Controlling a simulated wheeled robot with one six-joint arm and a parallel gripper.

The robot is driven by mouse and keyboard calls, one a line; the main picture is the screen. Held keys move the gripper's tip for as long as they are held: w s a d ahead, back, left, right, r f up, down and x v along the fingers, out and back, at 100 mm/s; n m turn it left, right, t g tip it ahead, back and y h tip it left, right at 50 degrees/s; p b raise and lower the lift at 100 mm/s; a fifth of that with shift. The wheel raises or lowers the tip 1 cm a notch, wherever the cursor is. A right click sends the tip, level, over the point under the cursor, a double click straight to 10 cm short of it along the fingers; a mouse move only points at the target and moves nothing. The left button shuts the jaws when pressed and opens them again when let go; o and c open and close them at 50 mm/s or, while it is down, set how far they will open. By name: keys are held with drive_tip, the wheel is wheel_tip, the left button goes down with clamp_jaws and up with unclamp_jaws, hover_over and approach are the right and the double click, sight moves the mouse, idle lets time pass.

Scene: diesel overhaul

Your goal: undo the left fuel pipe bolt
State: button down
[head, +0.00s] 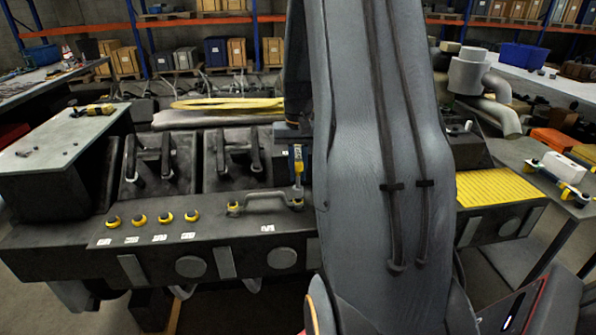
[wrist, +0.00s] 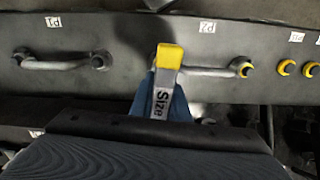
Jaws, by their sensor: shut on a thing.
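A grey fuel pipe (head: 265,194) lies along the engine's side rail, with a yellow-collared bolt (head: 233,208) at its left end in the head view. The pipe (wrist: 208,71) and that bolt (wrist: 246,69) also show in the wrist view, where the bolt is on the right. My gripper (head: 296,150) is shut on an upright tool (head: 298,165) with a yellow end and a "Size" label (wrist: 160,101). The tool's lower end is over the pipe's right end in the head view. It hides the bolt there, and I cannot tell whether it is seated.
Several yellow rings (head: 139,219) sit on the rail to the left. Another grey pipe (wrist: 65,63) is at the left of the wrist view. A bench (head: 60,140) stands at far left, a yellow perforated plate (head: 497,187) at right. My arm hides the engine's middle.

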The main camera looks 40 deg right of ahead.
drive_tip(key=m, duration=0.5)
drive_tip(key=shift+m, duration=0.3)
drive_tip(key=m, duration=0.5)
idle(0.4)
